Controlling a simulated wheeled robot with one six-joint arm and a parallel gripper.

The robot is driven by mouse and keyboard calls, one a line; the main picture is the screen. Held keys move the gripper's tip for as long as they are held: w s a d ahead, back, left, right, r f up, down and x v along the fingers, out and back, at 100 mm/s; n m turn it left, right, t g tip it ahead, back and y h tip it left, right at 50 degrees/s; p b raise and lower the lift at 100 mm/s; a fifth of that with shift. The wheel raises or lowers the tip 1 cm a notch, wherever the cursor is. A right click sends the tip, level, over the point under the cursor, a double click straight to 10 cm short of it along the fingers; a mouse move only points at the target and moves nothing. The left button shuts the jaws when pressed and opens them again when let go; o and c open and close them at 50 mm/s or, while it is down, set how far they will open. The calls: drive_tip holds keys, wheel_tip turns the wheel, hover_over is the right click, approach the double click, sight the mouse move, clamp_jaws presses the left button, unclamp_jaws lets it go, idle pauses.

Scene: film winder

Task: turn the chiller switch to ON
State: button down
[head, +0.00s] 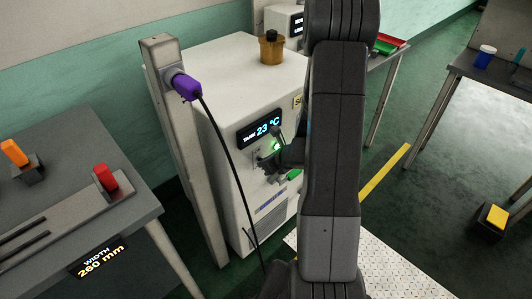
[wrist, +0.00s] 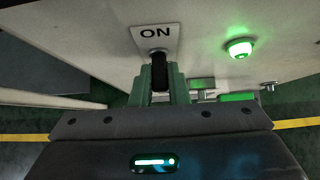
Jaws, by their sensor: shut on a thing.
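The chiller is a white cabinet (head: 212,75) in the middle of the head view, with a lit display (head: 260,131) reading "TANK 23 °C". In the wrist view its switch, a black lever (wrist: 159,72), stands out from a plate (wrist: 154,37) marked ON. My gripper (wrist: 160,86) is shut on the lever, one green finger on each side. In the head view my gripper (head: 268,162) is at the chiller's front, partly hidden by my arm. A round lamp (wrist: 239,48) to the right of the switch glows green; it also shows in the head view (head: 277,146).
A post (head: 185,150) with a purple plug (head: 186,88) and hanging black cable (head: 226,155) stands just left of the chiller. A brown bottle (head: 272,48) stands on top. A grey table (head: 60,200) is at left. Open floor (head: 400,230) lies at right.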

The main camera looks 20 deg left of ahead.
drive_tip(key=shift+a+r+g+h+p, duration=0.1)
drive_tip(key=shift+r+g+h+p, duration=0.25)
drive_tip(key=shift+p, duration=0.9)
drive_tip(key=shift+f+h+p, duration=0.15)
drive_tip(key=shift+h+p, duration=0.1)
drive_tip(key=shift+p, duration=0.25)
drive_tip(key=c, duration=1.4)
unclamp_jaws()
drive_tip(key=p+v, duration=0.2)
drive_tip(key=v, duration=1.1)
drive_tip(key=shift+d+r+p, duration=0.25)
drive_tip(key=shift+r+p, duration=0.05)
drive_tip(key=shift+p, duration=0.05)
drive_tip(key=shift+s, duration=0.15)
